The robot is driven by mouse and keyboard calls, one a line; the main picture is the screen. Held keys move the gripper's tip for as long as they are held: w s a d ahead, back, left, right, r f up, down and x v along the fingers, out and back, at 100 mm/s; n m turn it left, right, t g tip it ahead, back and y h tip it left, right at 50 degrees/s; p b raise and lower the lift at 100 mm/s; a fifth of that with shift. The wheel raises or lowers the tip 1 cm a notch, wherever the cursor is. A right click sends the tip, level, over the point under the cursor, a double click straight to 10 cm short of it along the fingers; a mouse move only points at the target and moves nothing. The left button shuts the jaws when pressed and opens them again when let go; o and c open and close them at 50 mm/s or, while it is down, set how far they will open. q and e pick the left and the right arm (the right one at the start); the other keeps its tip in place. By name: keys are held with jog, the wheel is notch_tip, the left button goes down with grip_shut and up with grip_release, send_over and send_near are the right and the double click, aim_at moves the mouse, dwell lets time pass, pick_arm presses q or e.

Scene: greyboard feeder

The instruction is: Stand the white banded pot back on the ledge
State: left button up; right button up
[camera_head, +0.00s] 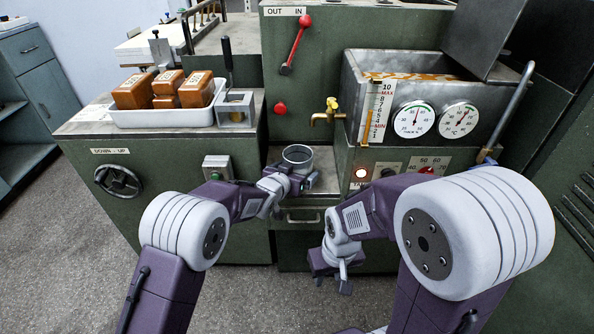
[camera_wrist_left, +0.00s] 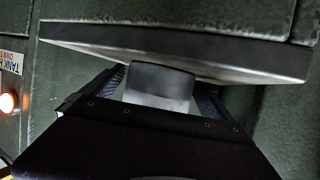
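The pot (camera_head: 298,153) is a small round grey-white vessel with an open top, upright at the ledge (camera_head: 325,180) below the brass tap. My left gripper (camera_head: 289,177) reaches it from the front left. In the left wrist view the pot (camera_wrist_left: 160,85) sits between the two fingers, which appear to press on both its sides. The metal ledge (camera_wrist_left: 245,62) lies right behind it there. I cannot tell whether the pot's base touches the ledge. My right gripper (camera_head: 332,281) hangs low in front of the cabinet, empty, its fingers seemingly apart.
A brass tap (camera_head: 326,113) juts out above the ledge, beside a tank with two gauges (camera_head: 414,119). A white tray (camera_head: 160,116) of brown blocks stands on the left cabinet. A drawer handle (camera_head: 303,217) is under the ledge. The floor in front is clear.

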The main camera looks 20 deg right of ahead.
pick_arm(q)
jog(key=shift+r, duration=0.1)
jog(key=shift+s+a+r, duration=0.1)
jog(key=shift+r, duration=0.1)
jog(key=p+v, duration=0.3)
jog(key=v, duration=0.8)
jog(key=shift+s+a+p, duration=0.2)
jog(key=shift+s+p, duration=0.1)
jog(key=shift+p, duration=0.1)
jog(key=s+a+f+n+g+y, duration=0.1)
jog(key=a+f+n+y, duration=0.1)
jog(key=a, duration=0.4)
jog(key=s+a+f+n+g+y, duration=0.1)
jog(key=a+f+y, duration=0.15)
jog(key=a, duration=0.45)
jog(key=s+a+f+n+g+y, duration=0.1)
jog(key=s+a+n+g+y, duration=0.1)
jog(key=s+a, duration=0.6)
jog(key=s+a+f+n+g+y, duration=0.2)
jog(key=s+a+g, duration=0.3)
jog(key=s+a, duration=0.3)
jog(key=s+n, duration=0.1)
jog(key=s, duration=0.3)
jog(key=shift+s+a+f, duration=0.35)
